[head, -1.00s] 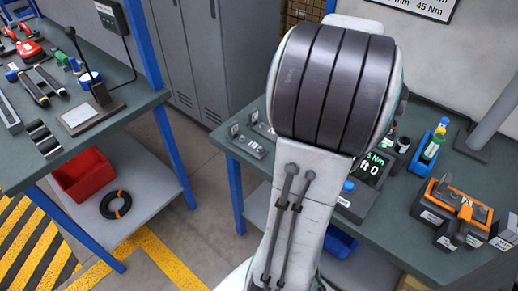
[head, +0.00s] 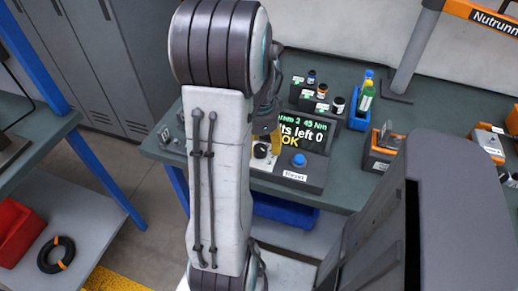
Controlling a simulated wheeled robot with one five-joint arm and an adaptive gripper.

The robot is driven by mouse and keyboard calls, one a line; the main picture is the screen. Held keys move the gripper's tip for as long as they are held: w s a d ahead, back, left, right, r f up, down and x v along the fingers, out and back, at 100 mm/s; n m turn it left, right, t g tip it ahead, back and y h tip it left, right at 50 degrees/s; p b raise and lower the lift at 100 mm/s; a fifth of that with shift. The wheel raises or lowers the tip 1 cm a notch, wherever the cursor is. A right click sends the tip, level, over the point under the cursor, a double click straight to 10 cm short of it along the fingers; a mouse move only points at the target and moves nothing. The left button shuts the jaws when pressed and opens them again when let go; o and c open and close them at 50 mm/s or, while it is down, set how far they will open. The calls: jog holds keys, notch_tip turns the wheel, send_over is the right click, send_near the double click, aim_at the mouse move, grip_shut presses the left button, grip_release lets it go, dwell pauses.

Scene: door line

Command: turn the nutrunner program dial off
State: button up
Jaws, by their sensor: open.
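The nutrunner console (head: 312,178) stands on the green bench, with a lit display (head: 305,132) reading in part "45 Nm", "left 0" and "OK". A small black dial (head: 262,150) sits on a pale panel left of the blue button (head: 298,159). Which setting the dial points to is too small to read. My gripper (head: 268,128) is open, just above the dial and left of the display. My own arm hides much of it, and I cannot tell whether it touches the dial.
Small jars (head: 322,91) stand behind the console. A blue holder with bottles (head: 361,110) and an orange-and-grey tool unit (head: 382,150) are to its right. A post (head: 415,50) rises at the back. A blue bin (head: 284,211) is below the bench top.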

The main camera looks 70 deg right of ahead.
jog(key=shift+f, duration=0.5)
jog(key=shift+o, duration=0.2)
jog(key=c, duration=1.2)
